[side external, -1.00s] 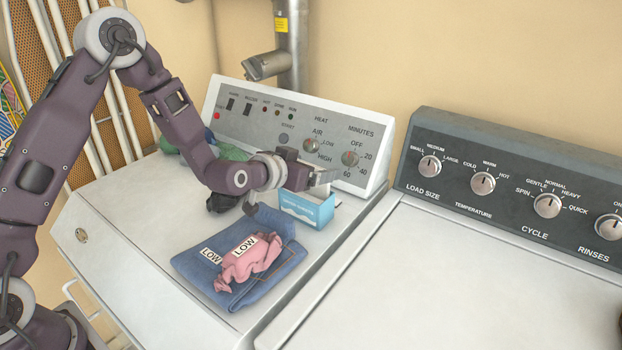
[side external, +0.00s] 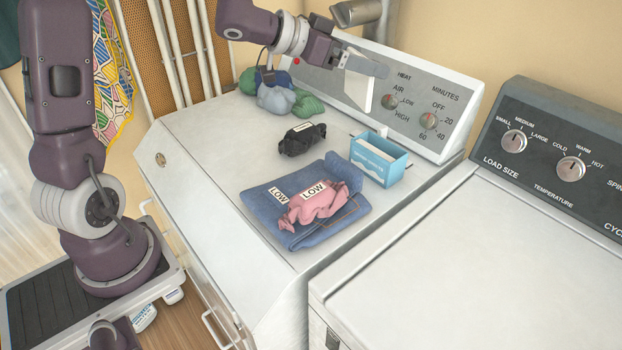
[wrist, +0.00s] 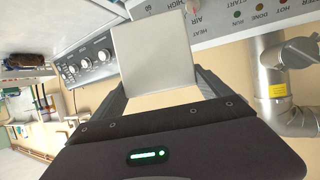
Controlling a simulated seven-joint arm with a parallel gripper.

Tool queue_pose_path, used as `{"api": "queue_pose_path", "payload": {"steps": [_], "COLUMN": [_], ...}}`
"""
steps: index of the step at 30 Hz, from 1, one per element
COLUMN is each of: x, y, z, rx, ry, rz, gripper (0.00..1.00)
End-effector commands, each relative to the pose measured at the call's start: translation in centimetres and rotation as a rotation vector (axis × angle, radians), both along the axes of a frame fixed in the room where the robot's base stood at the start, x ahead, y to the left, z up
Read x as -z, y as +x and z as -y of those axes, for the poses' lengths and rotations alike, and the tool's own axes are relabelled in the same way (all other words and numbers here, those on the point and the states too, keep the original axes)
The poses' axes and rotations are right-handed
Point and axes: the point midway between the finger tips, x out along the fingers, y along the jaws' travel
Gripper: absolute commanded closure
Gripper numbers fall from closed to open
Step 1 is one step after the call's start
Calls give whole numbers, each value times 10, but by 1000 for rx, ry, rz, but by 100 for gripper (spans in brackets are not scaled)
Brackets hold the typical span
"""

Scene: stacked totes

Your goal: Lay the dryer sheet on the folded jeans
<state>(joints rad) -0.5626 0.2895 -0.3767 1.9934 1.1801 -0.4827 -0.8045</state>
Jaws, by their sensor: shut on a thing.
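My gripper (side external: 366,66) is shut on a white dryer sheet (side external: 358,92), which hangs from it in front of the dryer's control panel. The sheet also shows in the wrist view (wrist: 155,55), flat and pale between the two fingers. The folded jeans (side external: 262,200) lie on the dryer top, below and to the left of the sheet, well apart from it. A crumpled pink garment (side external: 312,208) with a LOW tag lies on the jeans and covers part of them.
An open blue box (side external: 384,170) with pale sheets inside stands right of the jeans. A black bundle (side external: 302,139) lies behind the jeans. Grey and green bundles (side external: 275,98) sit at the back left. The dryer top's left side (side external: 205,160) is clear.

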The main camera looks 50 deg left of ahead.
Motion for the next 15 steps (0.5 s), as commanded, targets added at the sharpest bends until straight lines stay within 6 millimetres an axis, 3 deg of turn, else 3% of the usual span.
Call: {"api": "queue_pose_path", "payload": {"steps": [4, 9, 12, 15], "x": [3, 21, 30, 37], "y": [-51, -123, -155, -173], "z": [-9, -17, -20, -21], "rx": [158, 337, 402, 436], "ry": [-1, -7, -7, -6], "rz": [-5, -9, -7, -7], "gripper": [49, 49, 49, 49]}}
